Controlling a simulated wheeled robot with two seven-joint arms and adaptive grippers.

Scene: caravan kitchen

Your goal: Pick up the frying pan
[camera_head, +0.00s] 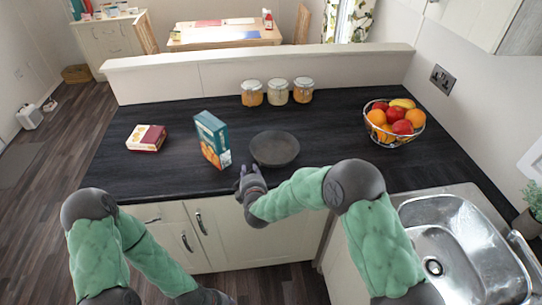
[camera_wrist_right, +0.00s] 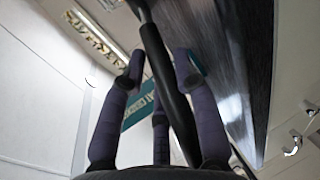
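The dark frying pan (camera_head: 275,148) sits on the black counter near its front edge, right of a blue box. My right gripper (camera_head: 248,178) is at the counter's front edge, just below and left of the pan. In the right wrist view, the pan's dark handle (camera_wrist_right: 158,55) runs between the spread fingers of my right gripper (camera_wrist_right: 160,68). A gap shows on the left side of the handle, so the fingers look open around it. In the head view the handle is mostly hidden by the gripper. My left arm hangs low at bottom left, and its fingers are out of view.
A blue box (camera_head: 212,140) stands close left of the pan, with a small red-and-white box (camera_head: 147,138) farther left. Several jars (camera_head: 278,92) stand behind. A fruit bowl (camera_head: 394,124) and a sink (camera_head: 460,245) are at right. Cabinet doors (camera_head: 205,235) lie below the counter edge.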

